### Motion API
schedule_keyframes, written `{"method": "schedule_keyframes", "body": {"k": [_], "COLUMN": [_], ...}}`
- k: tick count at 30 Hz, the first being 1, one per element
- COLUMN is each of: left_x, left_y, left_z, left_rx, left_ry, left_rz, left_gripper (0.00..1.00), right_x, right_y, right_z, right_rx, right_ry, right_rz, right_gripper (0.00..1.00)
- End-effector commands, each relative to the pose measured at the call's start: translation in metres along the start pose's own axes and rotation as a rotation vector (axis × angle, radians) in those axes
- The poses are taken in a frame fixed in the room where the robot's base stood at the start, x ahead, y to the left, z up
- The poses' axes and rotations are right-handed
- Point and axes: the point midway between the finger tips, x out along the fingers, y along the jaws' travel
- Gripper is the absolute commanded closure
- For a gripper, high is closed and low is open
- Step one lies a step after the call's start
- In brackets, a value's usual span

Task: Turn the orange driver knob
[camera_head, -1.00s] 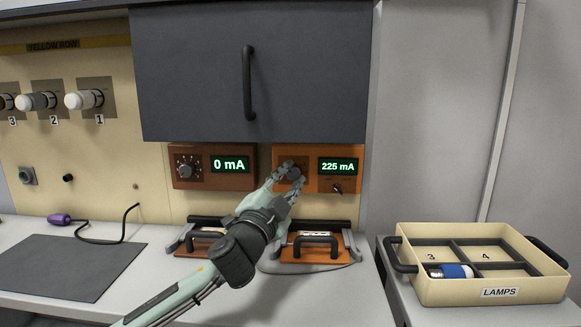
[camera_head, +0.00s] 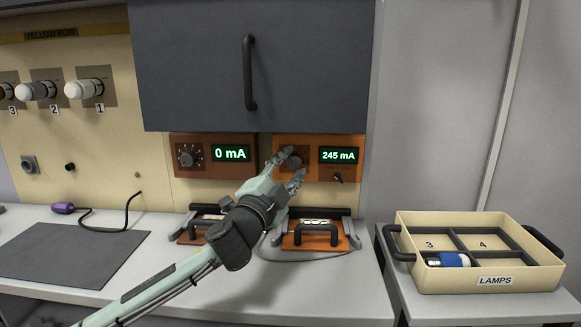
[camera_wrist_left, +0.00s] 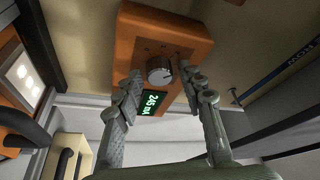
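The orange driver (camera_head: 320,172) is an orange box under the dark cabinet; its green display (camera_head: 339,156) reads 245 mA. Its grey round knob (camera_head: 295,162) is partly covered by my fingers in the head view and shows clearly in the left wrist view (camera_wrist_left: 160,69). My left gripper (camera_head: 293,164) is in front of the knob. In the wrist view (camera_wrist_left: 160,73) its two fingers are apart, one on each side of the knob, with visible gaps. A small toggle switch (camera_head: 337,178) sits below the display. My right gripper is not in view.
A brown-red driver (camera_head: 213,170) reading 0 mA stands just left. Below are two clamp fixtures with black handles (camera_head: 317,235). The cabinet (camera_head: 310,70) overhangs above. A lamp tray (camera_head: 490,282) stands at the right; a dark mat (camera_head: 75,255) lies left.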

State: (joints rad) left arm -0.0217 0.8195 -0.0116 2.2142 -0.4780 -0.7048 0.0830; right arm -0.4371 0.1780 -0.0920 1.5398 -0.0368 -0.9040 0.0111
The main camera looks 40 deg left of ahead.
Motion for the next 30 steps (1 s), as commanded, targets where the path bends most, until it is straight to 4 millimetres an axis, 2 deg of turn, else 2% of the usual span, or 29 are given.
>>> {"method": "schedule_keyframes", "body": {"k": [10, 14, 24, 30], "left_x": [-0.001, -0.011, -0.078, -0.108], "left_y": [0.000, 0.002, 0.003, 0.002], "left_z": [0.000, 0.000, 0.001, 0.001], "left_rx": [-0.001, -0.003, -0.004, -0.007], "left_ry": [0.000, 0.000, -0.002, -0.002], "left_rz": [0.001, 0.003, 0.005, 0.003], "left_gripper": [0.52, 0.52, 0.52, 0.52], "right_x": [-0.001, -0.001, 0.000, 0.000], "right_y": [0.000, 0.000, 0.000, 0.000], "right_z": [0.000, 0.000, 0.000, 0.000], "right_rx": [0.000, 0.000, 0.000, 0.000], "right_ry": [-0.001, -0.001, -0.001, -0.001], "right_rz": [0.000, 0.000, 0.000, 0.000], "right_gripper": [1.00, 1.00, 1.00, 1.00]}}
